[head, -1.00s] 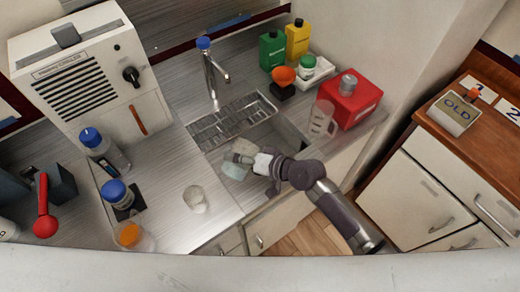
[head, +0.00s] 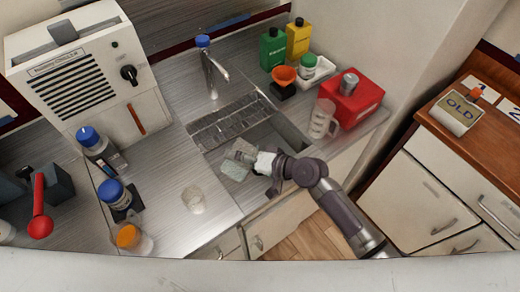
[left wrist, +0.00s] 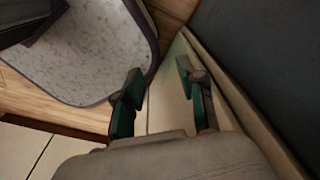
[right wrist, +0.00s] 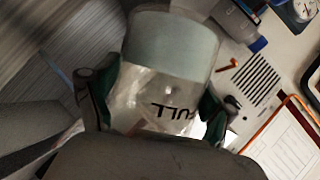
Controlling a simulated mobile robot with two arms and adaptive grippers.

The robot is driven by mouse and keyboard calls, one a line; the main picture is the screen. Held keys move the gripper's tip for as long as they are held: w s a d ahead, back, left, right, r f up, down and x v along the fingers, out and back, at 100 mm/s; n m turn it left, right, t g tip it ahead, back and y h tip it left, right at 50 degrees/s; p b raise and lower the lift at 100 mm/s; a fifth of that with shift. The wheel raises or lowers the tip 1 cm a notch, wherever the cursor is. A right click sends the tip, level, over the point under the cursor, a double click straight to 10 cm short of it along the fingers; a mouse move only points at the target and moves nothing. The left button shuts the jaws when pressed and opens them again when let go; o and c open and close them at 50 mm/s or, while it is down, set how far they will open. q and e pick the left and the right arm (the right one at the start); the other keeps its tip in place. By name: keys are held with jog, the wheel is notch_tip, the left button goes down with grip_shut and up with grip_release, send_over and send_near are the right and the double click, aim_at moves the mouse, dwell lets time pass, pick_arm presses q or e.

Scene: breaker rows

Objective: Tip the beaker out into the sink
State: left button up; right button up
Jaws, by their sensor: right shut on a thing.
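My left gripper (left wrist: 160,86) shows only in the left wrist view, open and empty.
A tap (head: 211,72) and a draining grid (head: 226,122) are behind the basin. A clear jug (head: 322,118) and red container (head: 354,101) stand right of it.

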jog(key=shift+w+d+f+m+g+y+b, duration=0.15)
jog(key=shift+f+m+g+y+b, duration=0.3)
jog(key=shift+m+b, duration=0.4)
dwell(1.6)
jog(key=shift+w+d+r+m+g+y+b, duration=0.25)
jog(key=shift+w+d+r+m+y+b, duration=0.1)
jog(key=shift+w+d+r+m+b, duration=0.3)
dwell(1.1)
jog(key=shift+w+r+m+y+b, duration=0.2)
jog(key=shift+r+m+y+b, duration=0.15)
jog(key=shift+m+y+b, duration=0.2)
dwell(1.3)
